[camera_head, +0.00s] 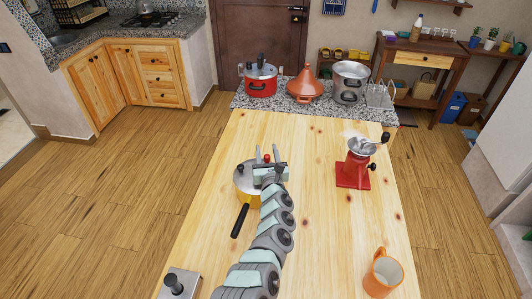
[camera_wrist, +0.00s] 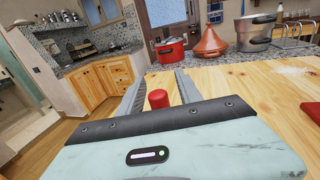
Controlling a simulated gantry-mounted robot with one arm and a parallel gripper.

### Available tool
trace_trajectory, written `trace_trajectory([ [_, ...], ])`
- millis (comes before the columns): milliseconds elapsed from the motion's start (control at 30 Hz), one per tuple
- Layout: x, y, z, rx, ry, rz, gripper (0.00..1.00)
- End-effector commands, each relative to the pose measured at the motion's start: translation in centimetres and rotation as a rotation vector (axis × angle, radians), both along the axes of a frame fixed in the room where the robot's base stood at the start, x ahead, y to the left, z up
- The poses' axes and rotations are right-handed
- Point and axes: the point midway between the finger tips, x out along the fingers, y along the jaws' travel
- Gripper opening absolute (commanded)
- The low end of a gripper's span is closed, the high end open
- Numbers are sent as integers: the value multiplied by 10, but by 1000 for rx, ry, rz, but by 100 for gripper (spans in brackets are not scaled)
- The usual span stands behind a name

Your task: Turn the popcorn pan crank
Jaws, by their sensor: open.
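The popcorn pan (camera_head: 243,184) is yellow with a metal lid and a long black handle (camera_head: 240,220) pointing toward the near side. It stands on the wooden table, partly hidden by my arm. Its crank's red knob (camera_head: 267,158) shows at my gripper, and the knob (camera_wrist: 158,98) also shows in the wrist view. My gripper (camera_head: 270,151) is open over the pan's right part, fingers pointing away toward the back. In the wrist view the knob appears between the two fingers, close to the palm. Whether a finger touches it cannot be told. The crank arm is mostly hidden.
A red hand grinder (camera_head: 353,170) stands to the right, with an orange mug (camera_head: 383,273) near the front right. A metal box (camera_head: 178,284) is at the front left. A red pot (camera_head: 261,82), tagine (camera_head: 305,87) and steel pot (camera_head: 350,82) line the back counter.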

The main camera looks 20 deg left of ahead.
Motion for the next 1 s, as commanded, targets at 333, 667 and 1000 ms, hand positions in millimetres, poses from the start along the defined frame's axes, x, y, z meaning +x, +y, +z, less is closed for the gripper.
trace_trajectory([
  [333, 2, 3, 0, 1, 3, 3, 42],
  [667, 2, 3, 0, 1, 2, 3, 24],
  [1000, 2, 3, 0, 1, 2, 3, 0],
])
